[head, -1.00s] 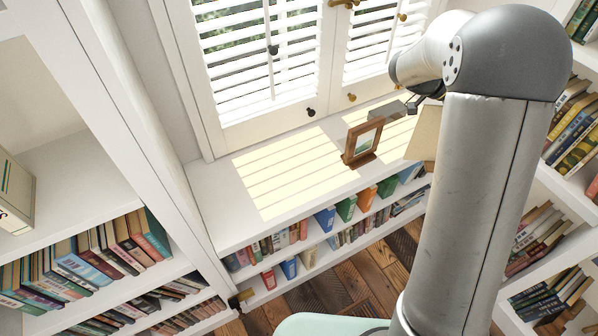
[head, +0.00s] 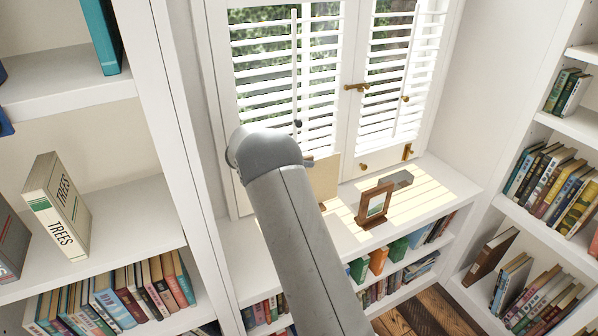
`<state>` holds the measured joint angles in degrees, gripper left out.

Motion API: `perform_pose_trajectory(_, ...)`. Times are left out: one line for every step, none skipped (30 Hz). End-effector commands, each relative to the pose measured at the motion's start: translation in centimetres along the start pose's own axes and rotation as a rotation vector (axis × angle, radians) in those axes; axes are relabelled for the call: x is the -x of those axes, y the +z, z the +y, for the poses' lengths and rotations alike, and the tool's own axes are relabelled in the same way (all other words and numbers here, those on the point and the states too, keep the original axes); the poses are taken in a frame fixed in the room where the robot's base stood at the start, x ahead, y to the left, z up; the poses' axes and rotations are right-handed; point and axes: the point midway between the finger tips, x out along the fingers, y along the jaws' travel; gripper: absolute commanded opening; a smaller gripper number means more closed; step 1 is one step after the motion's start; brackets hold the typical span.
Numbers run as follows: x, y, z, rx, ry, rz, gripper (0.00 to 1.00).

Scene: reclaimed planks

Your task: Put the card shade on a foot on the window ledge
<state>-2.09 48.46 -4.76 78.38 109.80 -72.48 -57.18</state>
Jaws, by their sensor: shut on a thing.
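The card shade (head: 325,177) is a plain tan upright panel. It shows in the head view just right of my arm, in front of the shutters and left of the picture frame. My gripper is hidden behind my own grey arm, which crosses the middle of the view.
A brown picture frame (head: 375,205) stands on the ledge, with a grey block (head: 397,180) behind it to the right. Shuttered windows (head: 290,70) close off the back. Bookshelves flank both sides. Sunlit ledge right of the frame is clear.

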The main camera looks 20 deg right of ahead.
Motion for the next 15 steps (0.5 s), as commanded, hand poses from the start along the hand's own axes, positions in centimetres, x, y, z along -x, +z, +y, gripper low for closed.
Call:
perform_pose_trajectory(-0.3, 0.6, -0.8, 0.000, -0.001, 0.002, 0.00)
perform_pose_trajectory(-0.5, 1.0, -1.1, 0.000, -0.001, 0.001, 0.00)
perform_pose_trajectory(-0.6, 1.4, -1.4, -0.001, -0.001, 0.001, 0.00)
perform_pose_trajectory(-0.7, 1.6, -1.6, -0.001, -0.001, 0.001, 0.00)
perform_pose_trajectory(-0.8, 1.8, -1.8, -0.002, -0.001, 0.000, 0.00)
perform_pose_trajectory(-0.9, 2.0, -2.0, -0.002, -0.001, 0.000, 0.00)
perform_pose_trajectory(-0.9, 2.1, -2.1, -0.002, -0.001, 0.000, 0.00)
perform_pose_trajectory(-1.0, 2.2, -2.2, -0.001, -0.001, 0.000, 0.00)
perform_pose_trajectory(-1.1, 2.4, -2.4, -0.001, -0.002, 0.000, 0.00)
perform_pose_trajectory(-1.2, 2.6, -2.5, -0.001, -0.002, 0.000, 0.00)
perform_pose_trajectory(-1.3, 2.8, -2.7, -0.001, -0.002, 0.000, 0.00)
perform_pose_trajectory(-1.5, 3.3, -2.7, 0.001, -0.001, 0.000, 0.00)
perform_pose_trajectory(-1.7, 3.8, -2.7, 0.001, -0.001, 0.000, 0.00)
perform_pose_trajectory(-1.9, 4.2, -2.7, 0.002, -0.002, 0.000, 0.00)
perform_pose_trajectory(-2.1, 4.7, -2.7, 0.002, -0.001, 0.001, 0.00)
